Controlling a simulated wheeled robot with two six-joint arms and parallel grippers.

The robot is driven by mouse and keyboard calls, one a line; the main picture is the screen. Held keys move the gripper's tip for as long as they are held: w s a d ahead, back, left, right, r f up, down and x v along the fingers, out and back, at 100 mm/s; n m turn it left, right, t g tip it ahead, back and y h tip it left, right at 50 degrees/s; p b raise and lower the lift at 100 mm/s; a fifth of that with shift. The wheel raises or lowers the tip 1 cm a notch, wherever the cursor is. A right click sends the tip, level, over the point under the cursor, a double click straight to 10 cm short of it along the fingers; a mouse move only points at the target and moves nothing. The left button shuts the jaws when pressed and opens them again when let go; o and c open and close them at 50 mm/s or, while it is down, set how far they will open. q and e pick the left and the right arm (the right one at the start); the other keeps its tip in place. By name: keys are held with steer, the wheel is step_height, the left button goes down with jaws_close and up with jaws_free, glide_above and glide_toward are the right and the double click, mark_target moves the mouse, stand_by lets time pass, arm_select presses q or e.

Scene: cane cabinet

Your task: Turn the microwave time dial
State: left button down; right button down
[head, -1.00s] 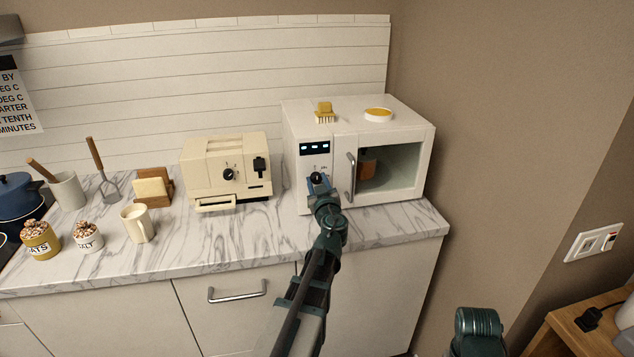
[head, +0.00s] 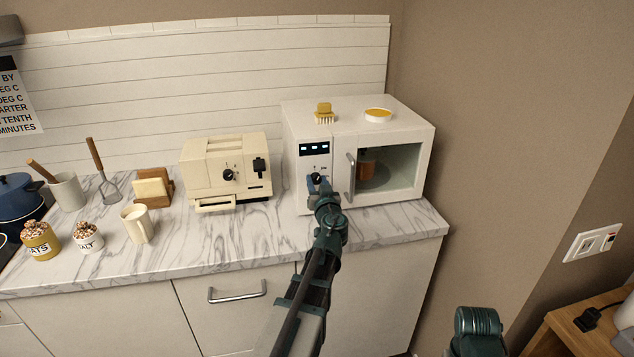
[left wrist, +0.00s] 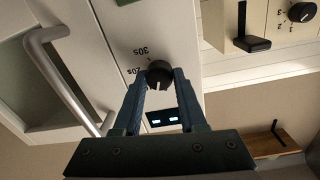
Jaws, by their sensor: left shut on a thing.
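The white microwave (head: 398,121) stands at the right end of the counter with its door shut. Its black time dial (head: 317,178) sits low on the front panel, below a lit display. My left gripper (head: 319,184) is at the dial, and its arm partly covers the lower panel. In the left wrist view the two blue fingers (left wrist: 159,78) are shut on the dial (left wrist: 159,73), one on each side. The dial has a pale pointer line, and the marks "20s" and "30s" are beside it.
The door handle (head: 351,178) is close to the right of the dial. A brush (head: 324,113) and a yellow-topped dish (head: 378,115) lie on the microwave. An orange mug (head: 366,163) shows inside it.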

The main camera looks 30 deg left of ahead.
arm_select(q)
steer(key=m, duration=0.4)
steer(key=shift+d+m, duration=0.1)
steer(key=shift+m, duration=0.3)
arm_select(e)
steer(key=shift+r, duration=0.15)
arm_select(q)
steer(key=shift+m, duration=0.3)
steer(key=shift+c, duration=2.3)
jaws_free()
steer(key=shift+s, duration=0.1)
